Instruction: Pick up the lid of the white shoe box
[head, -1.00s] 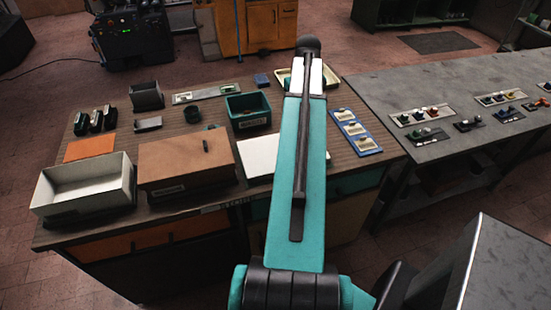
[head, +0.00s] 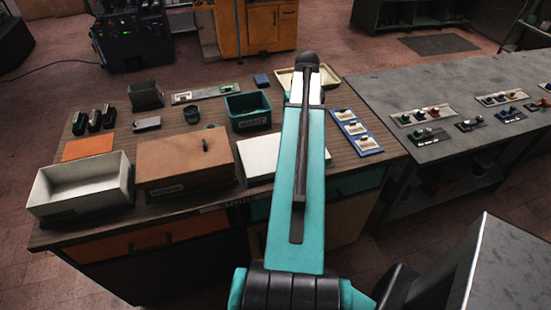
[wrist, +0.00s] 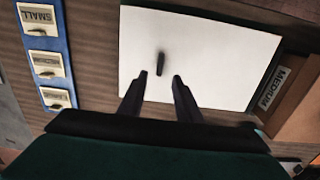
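The white lid (head: 262,156) is a flat white panel beside the brown box. It fills the upper middle of the wrist view (wrist: 215,50), with a small dark upright handle (wrist: 159,66) on it. I cannot tell whether anything lies under the lid. An open white box (head: 82,184) stands at the left end of the bench. My gripper (wrist: 161,77) is open and empty over the lid, its two dark fingers apart. The handle appears between and just beyond the fingertips, with no visible contact. In the head view my arm hides the gripper and the lid's right part.
A brown box (head: 178,168) with a handled top stands left of the lid; its MEDIUM label (wrist: 273,88) shows in the wrist view. A blue strip with labelled cards (head: 357,131) lies on the right. A teal bin (head: 249,111) and a cream tray (head: 325,80) stand behind.

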